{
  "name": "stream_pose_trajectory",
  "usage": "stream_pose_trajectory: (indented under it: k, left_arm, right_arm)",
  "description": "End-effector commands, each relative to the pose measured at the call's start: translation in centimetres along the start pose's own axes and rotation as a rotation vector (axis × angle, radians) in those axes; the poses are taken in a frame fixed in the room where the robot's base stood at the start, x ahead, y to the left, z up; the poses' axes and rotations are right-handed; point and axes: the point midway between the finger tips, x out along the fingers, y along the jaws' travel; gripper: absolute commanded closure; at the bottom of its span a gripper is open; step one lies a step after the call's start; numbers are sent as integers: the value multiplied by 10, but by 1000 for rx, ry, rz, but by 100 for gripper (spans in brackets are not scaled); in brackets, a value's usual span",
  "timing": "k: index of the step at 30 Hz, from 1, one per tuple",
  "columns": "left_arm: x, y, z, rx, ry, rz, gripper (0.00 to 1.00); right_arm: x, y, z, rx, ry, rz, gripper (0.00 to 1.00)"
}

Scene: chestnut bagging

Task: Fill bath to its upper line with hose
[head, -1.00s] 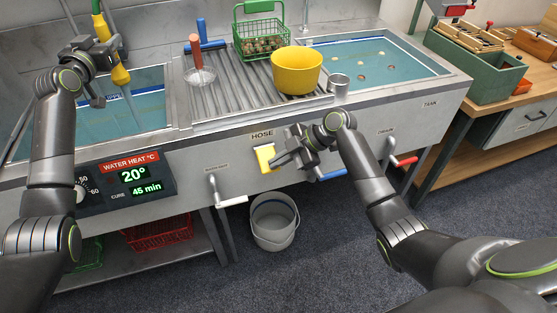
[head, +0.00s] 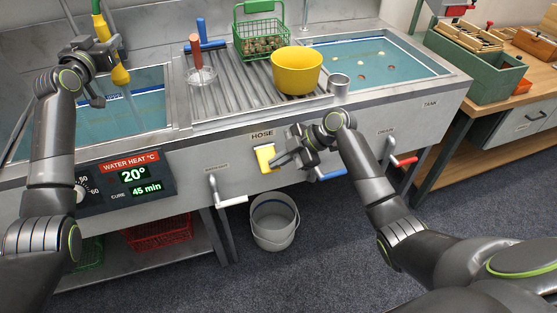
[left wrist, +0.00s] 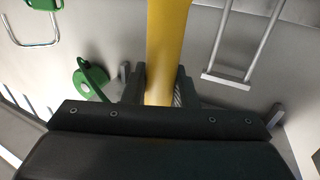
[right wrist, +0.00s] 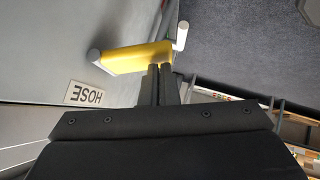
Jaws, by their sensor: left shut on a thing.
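The left bath (head: 152,84) holds blue-green water. The yellow hose nozzle (head: 120,75) points down over it, and a pale stream runs from its tip into the water. My left gripper (head: 97,58) is shut on the hose nozzle; its yellow body (left wrist: 167,45) fills the jaws in the left wrist view. The yellow hose lever (head: 265,157) is on the sink front under the HOSE label (head: 262,134). My right gripper (head: 285,160) is shut beside the lever; in the right wrist view its fingertips meet the edge of the yellow lever (right wrist: 130,58). The upper line is not clear to read.
The right bath (head: 437,71) has water with several floating pieces. A grey bucket (head: 273,222) stands on the floor below.

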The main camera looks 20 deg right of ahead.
Motion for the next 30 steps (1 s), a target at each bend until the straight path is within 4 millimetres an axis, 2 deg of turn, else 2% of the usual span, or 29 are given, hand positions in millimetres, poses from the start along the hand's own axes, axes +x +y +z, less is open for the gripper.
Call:
stream_pose_trajectory:
  k: [11, 17, 23, 30]
  left_arm:
    - [0, 0, 0, 0, 1, -1, 100]
    - [0, 0, 0, 0, 1, -1, 100]
    - [0, 0, 0, 0, 1, -1, 100]
    - [0, 0, 0, 0, 1, -1, 100]
  right_arm:
    - [1, -2, 3, 6, -5, -5, 100]
    - [-5, -2, -3, 3, -5, -3, 100]
    - [-28, -4, -26, -3, -4, -1, 100]
    - [-79, -6, -26, 0, -7, 0, 100]
